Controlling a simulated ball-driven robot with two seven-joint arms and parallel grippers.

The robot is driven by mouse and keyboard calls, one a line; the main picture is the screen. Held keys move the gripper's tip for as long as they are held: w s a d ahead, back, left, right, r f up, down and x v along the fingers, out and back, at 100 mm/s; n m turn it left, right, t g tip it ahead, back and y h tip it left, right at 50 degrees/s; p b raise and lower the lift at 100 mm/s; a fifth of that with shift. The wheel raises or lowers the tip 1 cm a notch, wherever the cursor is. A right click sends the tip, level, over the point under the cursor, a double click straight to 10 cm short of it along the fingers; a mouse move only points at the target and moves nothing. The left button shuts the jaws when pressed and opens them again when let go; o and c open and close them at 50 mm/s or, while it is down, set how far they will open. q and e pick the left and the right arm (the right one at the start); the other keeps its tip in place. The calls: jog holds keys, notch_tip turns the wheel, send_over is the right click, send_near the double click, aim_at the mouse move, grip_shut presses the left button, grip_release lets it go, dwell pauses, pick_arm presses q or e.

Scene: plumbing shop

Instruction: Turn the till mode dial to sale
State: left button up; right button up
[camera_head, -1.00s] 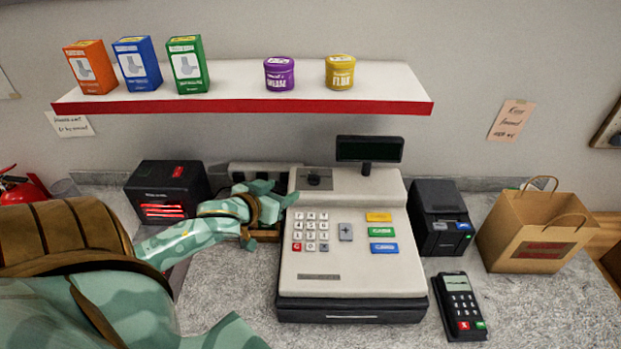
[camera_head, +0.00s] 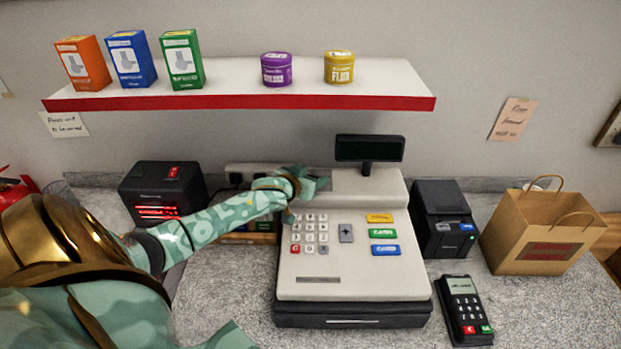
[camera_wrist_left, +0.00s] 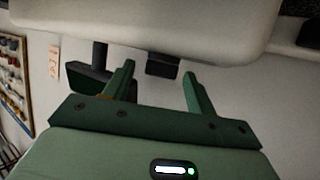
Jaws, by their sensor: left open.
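The cream till (camera_head: 352,265) stands on the counter, with its keypad, coloured keys and a dark display (camera_head: 370,149) on a post. My left gripper (camera_head: 318,183) is over the till's upper left, in front of the dial's place, and hides the dial in the head view. In the left wrist view, the gripper (camera_wrist_left: 159,76) is open, its two green fingers apart. A small dark block, which looks like the mode dial (camera_wrist_left: 163,66), shows between the fingertips against the till. I cannot tell whether they touch it or which mode it is at. My right gripper is not in view.
A shelf (camera_head: 230,103) with boxes and tins runs above. A black box with red lights (camera_head: 160,190) stands left of the till. A black printer (camera_head: 442,222), card reader (camera_head: 465,308) and paper bag (camera_head: 540,235) stand to the right.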

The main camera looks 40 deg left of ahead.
pick_arm(q)
jog(key=c, duration=1)
